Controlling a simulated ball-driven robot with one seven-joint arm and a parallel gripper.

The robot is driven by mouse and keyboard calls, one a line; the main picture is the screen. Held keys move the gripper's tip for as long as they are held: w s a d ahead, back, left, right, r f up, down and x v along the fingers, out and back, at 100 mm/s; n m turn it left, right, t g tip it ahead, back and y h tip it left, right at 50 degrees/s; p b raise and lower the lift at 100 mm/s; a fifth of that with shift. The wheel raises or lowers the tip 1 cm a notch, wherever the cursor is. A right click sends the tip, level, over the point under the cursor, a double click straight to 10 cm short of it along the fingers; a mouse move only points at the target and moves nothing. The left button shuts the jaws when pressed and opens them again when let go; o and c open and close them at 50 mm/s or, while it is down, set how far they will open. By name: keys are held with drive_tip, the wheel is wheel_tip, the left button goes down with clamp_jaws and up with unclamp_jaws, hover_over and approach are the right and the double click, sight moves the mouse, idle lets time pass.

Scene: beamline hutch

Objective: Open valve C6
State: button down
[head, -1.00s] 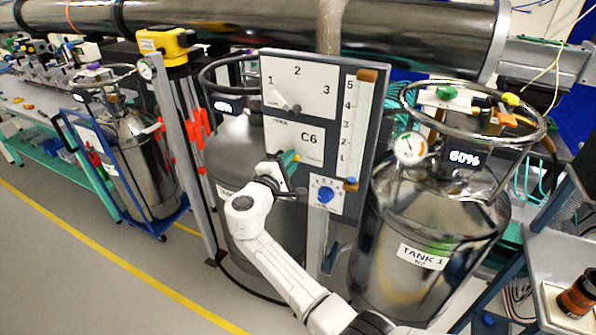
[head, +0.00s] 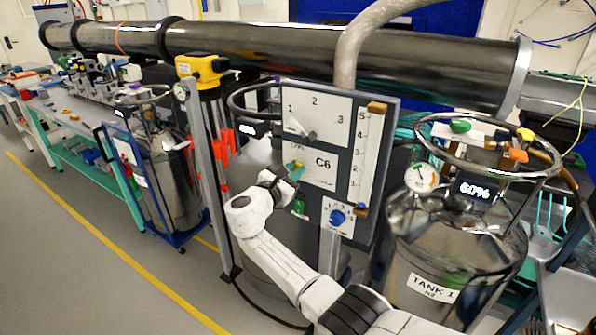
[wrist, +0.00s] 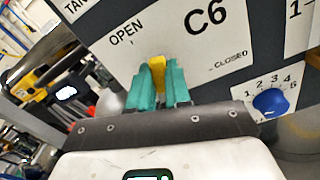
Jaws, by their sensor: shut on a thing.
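The valve C6 plate (head: 322,163) is a white plate on a dark grey upright panel. In the wrist view the plate (wrist: 205,50) reads OPEN on the left and CLOSED on the right. My gripper (wrist: 158,85) has teal fingers, shut on a yellow valve handle (wrist: 157,65). Only the handle's upper end shows between the fingers; its pivot is hidden. The fingers stand nearer the OPEN mark than the CLOSED mark. In the head view my gripper (head: 292,170) is at the left part of the C6 plate.
Above C6 is a 1-2-3 dial plate (head: 317,115); below is a blue knob (head: 337,217), with a green patch (head: 299,207) to its left. A vertical scale (head: 366,150) runs down the panel's right side. Steel TANK 1 (head: 450,250) stands close right. Open floor (head: 70,270) lies left.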

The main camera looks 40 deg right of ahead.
drive_tip(key=shift+w+a+n+p, duration=0.2)
drive_tip(key=shift+w+n, duration=0.15)
drive_tip(key=shift+n, duration=0.5)
drive_tip(key=shift+w+a+n+p, duration=0.15)
drive_tip(key=shift+w+n, duration=0.15)
drive_tip(key=shift+n, duration=0.55)
drive_tip(key=shift+d, duration=0.1)
drive_tip(key=c, duration=1.1)
unclamp_jaws()
drive_tip(key=shift+o, duration=0.2)
drive_tip(key=v, duration=1)
drive_tip(key=shift+a+b, duration=0.4)
drive_tip(key=shift+s+r, duration=0.1)
